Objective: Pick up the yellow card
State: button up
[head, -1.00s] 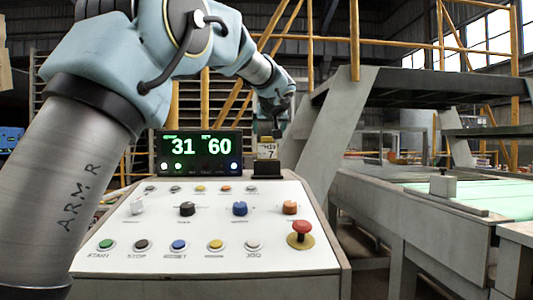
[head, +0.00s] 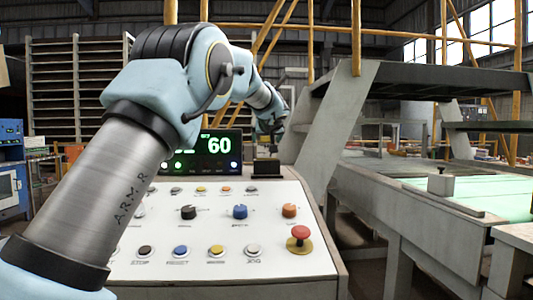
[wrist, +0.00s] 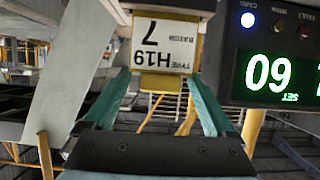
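The yellow card (wrist: 164,45) is white-faced with a yellow end and reads "H19 7"; it appears upside down in the wrist view. Its other end meets a dark block at the top of that view. My gripper (wrist: 160,75) is open, with one teal finger on each side of the card's yellow end. I cannot tell whether the fingers touch it. In the head view my gripper (head: 270,140) is low above the black holder (head: 266,167) on the console, and I cannot make out the card there.
The console (head: 220,265) carries several knobs and buttons and a red emergency button (head: 300,240). A display (head: 215,150) stands just left of the holder; it is close beside the card in the wrist view (wrist: 280,75). A conveyor (head: 470,195) lies to the right.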

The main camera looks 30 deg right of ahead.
grip_shut()
dwell(0.5)
